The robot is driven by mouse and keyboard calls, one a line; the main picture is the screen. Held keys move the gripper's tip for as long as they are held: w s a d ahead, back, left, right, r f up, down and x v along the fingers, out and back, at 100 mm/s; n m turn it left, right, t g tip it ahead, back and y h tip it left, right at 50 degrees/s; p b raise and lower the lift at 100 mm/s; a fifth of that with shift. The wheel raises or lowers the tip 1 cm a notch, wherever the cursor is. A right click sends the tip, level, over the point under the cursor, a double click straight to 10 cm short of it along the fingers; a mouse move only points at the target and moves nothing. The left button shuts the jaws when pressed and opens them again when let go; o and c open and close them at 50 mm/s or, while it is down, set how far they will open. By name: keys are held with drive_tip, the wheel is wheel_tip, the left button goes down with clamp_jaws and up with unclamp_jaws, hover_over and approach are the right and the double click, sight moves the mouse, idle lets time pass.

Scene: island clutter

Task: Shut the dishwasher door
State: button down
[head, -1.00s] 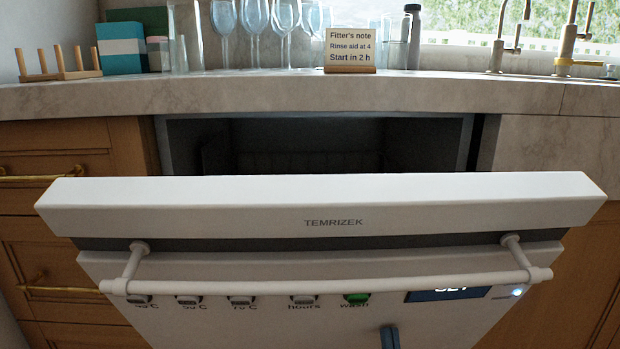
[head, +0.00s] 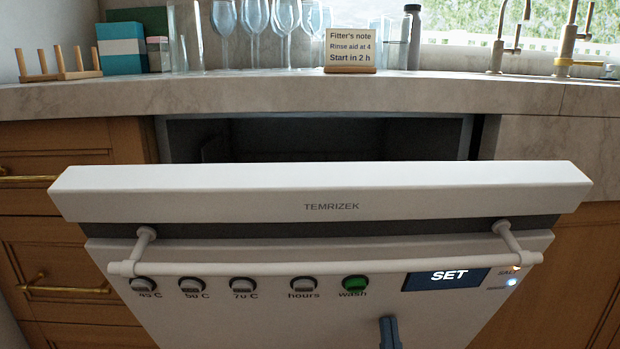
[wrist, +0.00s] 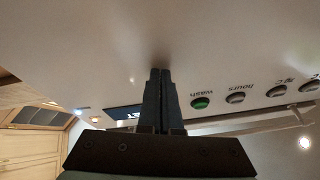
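The white dishwasher door (head: 320,190) is partly open in the head view, tilted out from the dark cavity (head: 320,139) under the counter. Its bar handle (head: 320,268) runs across the front, above the buttons and a display (head: 445,278) reading SET. My gripper (head: 389,330) shows at the bottom of the head view, in front of the door panel below the handle. In the wrist view my gripper (wrist: 160,72) has its two fingers together with nothing seen between them. The fingertips are at the white door panel (wrist: 200,35), and seem to touch it.
The stone counter (head: 240,95) above holds stemmed glasses (head: 256,20), a note card (head: 351,50), a wooden rack (head: 58,68) and a bottle (head: 413,35). Wooden drawers (head: 60,215) with brass handles stand left of the door.

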drive_tip(key=b+x, duration=0.1)
drive_tip(key=x, duration=1.1)
idle(6.8)
